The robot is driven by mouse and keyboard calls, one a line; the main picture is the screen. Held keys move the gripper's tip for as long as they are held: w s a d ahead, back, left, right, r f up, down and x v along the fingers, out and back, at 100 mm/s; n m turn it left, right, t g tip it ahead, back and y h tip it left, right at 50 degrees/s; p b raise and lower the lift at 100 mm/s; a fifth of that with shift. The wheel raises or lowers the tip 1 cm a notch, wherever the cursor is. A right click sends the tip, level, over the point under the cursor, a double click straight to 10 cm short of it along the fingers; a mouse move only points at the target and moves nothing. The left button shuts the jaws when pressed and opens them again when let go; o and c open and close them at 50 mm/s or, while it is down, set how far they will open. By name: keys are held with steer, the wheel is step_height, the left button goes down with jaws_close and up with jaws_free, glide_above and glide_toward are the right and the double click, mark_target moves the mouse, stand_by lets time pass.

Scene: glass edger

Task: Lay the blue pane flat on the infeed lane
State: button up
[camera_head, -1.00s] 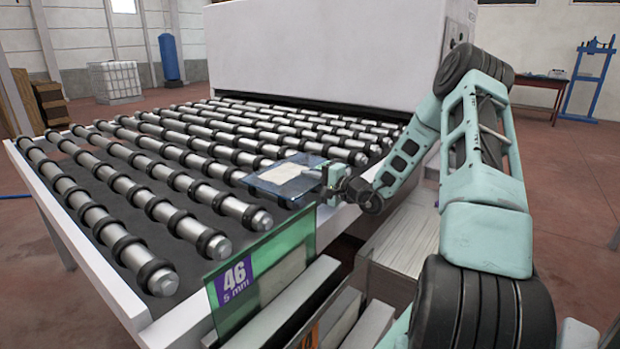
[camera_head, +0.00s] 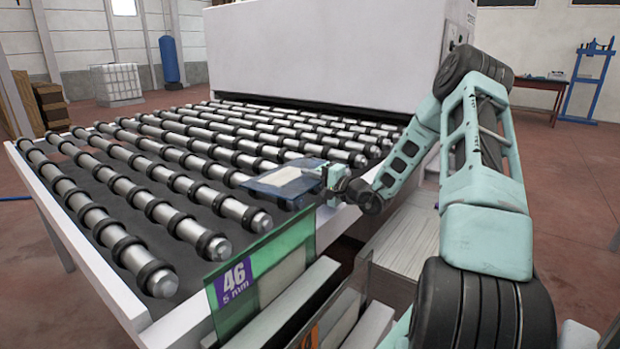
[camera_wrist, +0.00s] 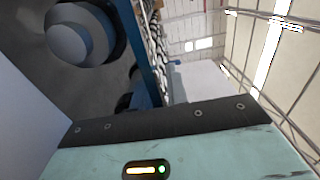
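The blue pane (camera_head: 262,186), thin and see-through with a pale rectangular label, lies about level at the right edge of the roller infeed lane (camera_head: 128,225). Rollers run beneath and beside it. I cannot tell whether it rests on them or hovers just above. My gripper (camera_head: 328,180) reaches in from the right and is shut on the pane's right edge. In the wrist view a blue strip (camera_wrist: 147,55), which looks like the pane's edge, runs up beside a roller end (camera_wrist: 80,35). My fingertips are not clear there.
A green-edged pane marked 46, 5 mm (camera_head: 262,270) stands upright in a rack at the front, near the lane's edge. The white edger housing (camera_head: 325,50) closes the lane's far end. The rollers left of the blue pane are clear.

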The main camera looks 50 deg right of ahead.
steer(key=shift+s+a+f, duration=0.1)
steer(key=shift+s+f, duration=0.05)
steer(key=shift+f, duration=0.6)
steer(key=shift+f+b, duration=0.15)
steer(key=shift+b, duration=0.3)
steer(key=shift+c, duration=0.8)
steer(key=shift+o, duration=0.2)
steer(key=shift+s, duration=0.15)
steer(key=shift+o, duration=0.2)
steer(key=shift+s, duration=0.15)
steer(key=shift+o, duration=0.4)
steer(key=shift+s+d, duration=0.25)
steer(key=shift+s, duration=0.6)
steer(key=shift+s+d+r, duration=0.1)
steer(key=shift+s+r, duration=0.1)
steer(key=shift+s, duration=0.35)
steer(key=shift+s+d+r, duration=0.1)
steer(key=shift+s+r, duration=0.05)
steer(key=shift+s, duration=0.4)
steer(key=s, duration=0.6)
steer(key=shift+d+b, duration=0.35)
steer(key=shift+d, duration=0.05)
